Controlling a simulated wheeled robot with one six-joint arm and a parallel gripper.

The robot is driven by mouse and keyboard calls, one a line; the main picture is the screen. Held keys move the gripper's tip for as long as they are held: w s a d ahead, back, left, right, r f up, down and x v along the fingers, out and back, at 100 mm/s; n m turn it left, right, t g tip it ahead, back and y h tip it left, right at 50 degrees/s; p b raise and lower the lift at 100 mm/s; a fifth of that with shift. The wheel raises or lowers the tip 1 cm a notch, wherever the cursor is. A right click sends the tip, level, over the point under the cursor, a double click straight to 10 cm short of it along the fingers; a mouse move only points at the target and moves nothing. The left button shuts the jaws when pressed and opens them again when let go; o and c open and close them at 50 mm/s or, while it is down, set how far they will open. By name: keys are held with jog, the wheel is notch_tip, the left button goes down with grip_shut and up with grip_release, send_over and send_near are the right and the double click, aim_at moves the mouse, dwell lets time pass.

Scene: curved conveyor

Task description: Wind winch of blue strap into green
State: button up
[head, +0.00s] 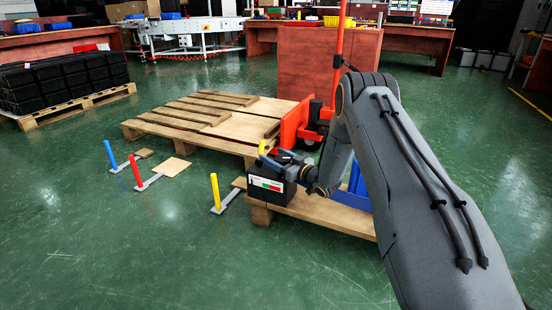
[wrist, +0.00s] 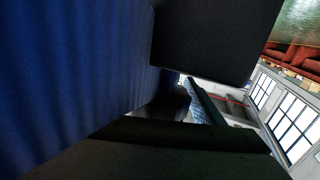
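A dark box (head: 266,188) with a white, red and green label (head: 267,184) stands at the near left end of a small wooden pallet in the head view. A blue bar with a yellow tip (head: 262,148) rises at its top. My gripper (head: 288,160) is at the upper right of this box; its fingertips are hard to make out. In the wrist view a ribbed blue surface (wrist: 70,70) fills the left, very close, with dark blocks (wrist: 210,40) beside it. I cannot tell whether the blue surface is the strap, or whether my gripper touches anything.
A small pallet (head: 325,212) carries the box and blue parts (head: 356,180). A larger pallet (head: 185,136) and a red pallet truck (head: 291,125) stand behind. Blue (head: 109,154), red (head: 135,170) and yellow (head: 215,190) posts stand left. The front left floor is clear.

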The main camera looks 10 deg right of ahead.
aim_at(285, 156)
jog(key=c, duration=0.9)
jog(key=shift+o, duration=0.2)
